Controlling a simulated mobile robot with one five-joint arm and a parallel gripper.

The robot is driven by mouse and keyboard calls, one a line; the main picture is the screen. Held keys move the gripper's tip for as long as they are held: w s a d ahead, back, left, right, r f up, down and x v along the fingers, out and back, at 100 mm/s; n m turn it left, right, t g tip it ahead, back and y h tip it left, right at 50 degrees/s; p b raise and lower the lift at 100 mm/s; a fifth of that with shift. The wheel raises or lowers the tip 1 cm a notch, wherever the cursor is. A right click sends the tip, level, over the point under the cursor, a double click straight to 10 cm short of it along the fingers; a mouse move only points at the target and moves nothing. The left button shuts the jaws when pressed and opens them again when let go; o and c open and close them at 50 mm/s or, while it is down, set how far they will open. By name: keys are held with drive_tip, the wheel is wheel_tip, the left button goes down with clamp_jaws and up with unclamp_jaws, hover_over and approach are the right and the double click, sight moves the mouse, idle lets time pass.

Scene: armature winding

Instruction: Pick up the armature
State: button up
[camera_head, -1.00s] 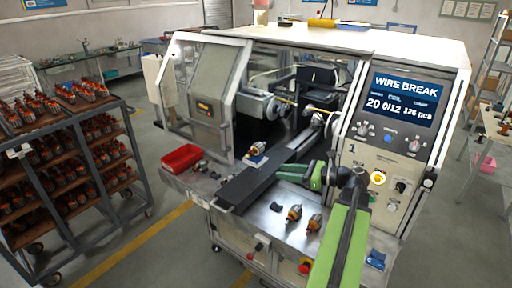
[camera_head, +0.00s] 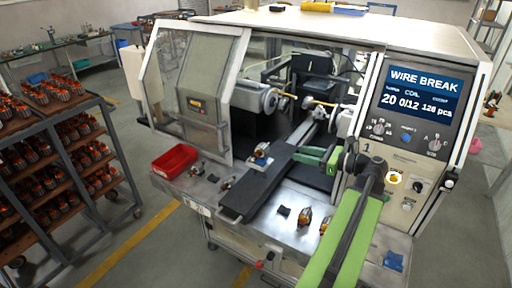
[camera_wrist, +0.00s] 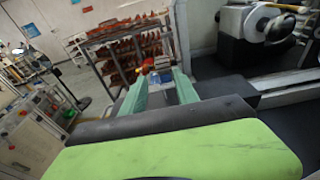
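An orange-and-metal armature (camera_head: 261,153) sits on a small blue-and-white holder (camera_head: 262,161) on the dark rail of the winding machine. Two more armatures, a left one (camera_head: 304,217) and a right one (camera_head: 324,226), stand on the metal table in front, the right one partly hidden by my arm. My gripper (camera_head: 298,154) is over the rail, to the right of the holder and apart from it. In the wrist view my gripper (camera_wrist: 162,76) has its two green fingers spread with a gap between them. The holder (camera_wrist: 163,77) shows ahead between the fingertips, with orange (camera_wrist: 148,66) beside it.
A red bin (camera_head: 175,160) is on the left of the machine table. A rack (camera_head: 66,150) holding many armatures stands at the left. The machine's glass door (camera_head: 194,90) and control panel (camera_head: 415,130) flank the work area. The panel reads WIRE BREAK.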

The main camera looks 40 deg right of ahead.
sight(263, 146)
drive_tip(key=b+x, duration=0.2)
drive_tip(key=x, duration=1.5)
drive_tip(key=shift+d+b, duration=0.2)
drive_tip(key=shift+b, duration=0.2)
clamp_jaws()
